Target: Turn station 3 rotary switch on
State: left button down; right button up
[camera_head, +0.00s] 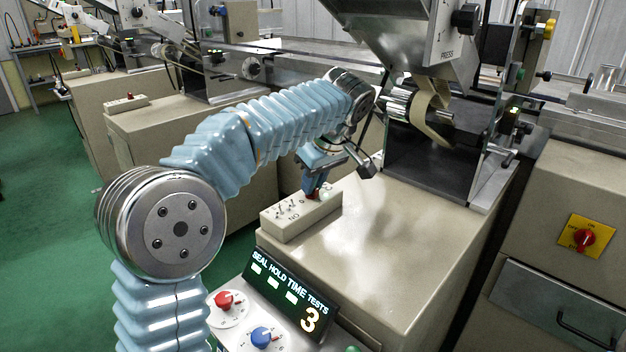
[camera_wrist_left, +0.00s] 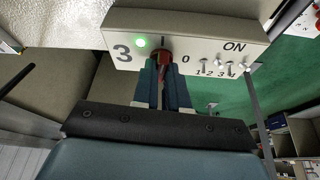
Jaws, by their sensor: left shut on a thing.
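The station 3 switch box (camera_head: 290,224) is a small cream box on the corner of the beige cabinet. The red rotary switch (camera_wrist_left: 164,56) sits between the lamp and the "0". My left gripper (camera_wrist_left: 164,68) is shut on this knob, and its fingers hide part of it. In the head view, the left gripper (camera_head: 318,190) reaches down to the box. My right gripper is not in view.
A display panel (camera_head: 290,290) with "3" and red (camera_head: 223,300) and blue (camera_head: 262,337) knobs stands in front. The sealing machine (camera_head: 430,165) rises behind the box. Another red switch on a yellow plate (camera_head: 586,237) is at right. Green floor (camera_head: 50,240) is open at left.

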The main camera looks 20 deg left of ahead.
pick_arm(q)
jog(key=shift+n, duration=0.4)
jog(key=c, duration=1.2)
grip_release()
jog(key=shift+o, duration=0.2)
jog(key=v, duration=0.7)
jog(key=shift+r, duration=0.2)
jog(key=shift+d, duration=0.1)
